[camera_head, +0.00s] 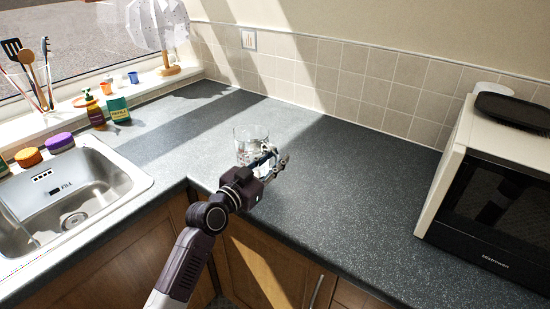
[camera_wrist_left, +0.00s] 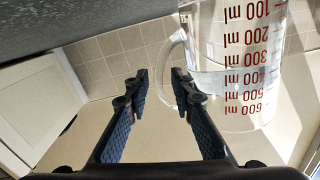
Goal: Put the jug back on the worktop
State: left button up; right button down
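The clear jug (camera_head: 246,136) stands upright on the grey speckled worktop (camera_head: 330,190), near its front edge by the inner corner. My left gripper (camera_head: 273,160) is at the jug's right side in the head view, partly covering it. In the left wrist view, which is upside down, the jug (camera_wrist_left: 240,65) shows red millilitre marks and its handle points left. My left gripper (camera_wrist_left: 158,78) is open there, with a gap between its fingertips. The handle's outer bar shows in or just behind that gap, and one finger overlaps the handle loop. Contact is unclear. My right gripper is not in view.
A microwave (camera_head: 490,200) with a black tray (camera_head: 515,110) on top stands at the right. A steel sink (camera_head: 75,200) is at the left, with bottles, sponges and a utensil holder (camera_head: 38,95) near the windowsill. The worktop between jug and microwave is clear.

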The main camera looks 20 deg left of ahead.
pick_arm(q)
jog(key=shift+a+r, duration=0.1)
jog(key=shift+s+f, duration=0.25)
jog(key=v, duration=0.2)
jog(key=b+v, duration=0.1)
jog(key=v, duration=0.2)
jog(key=r+v, duration=0.1)
jog(key=v, duration=0.1)
jog(key=shift+s+b, duration=0.2)
jog(key=shift+b, duration=0.1)
dwell(0.3)
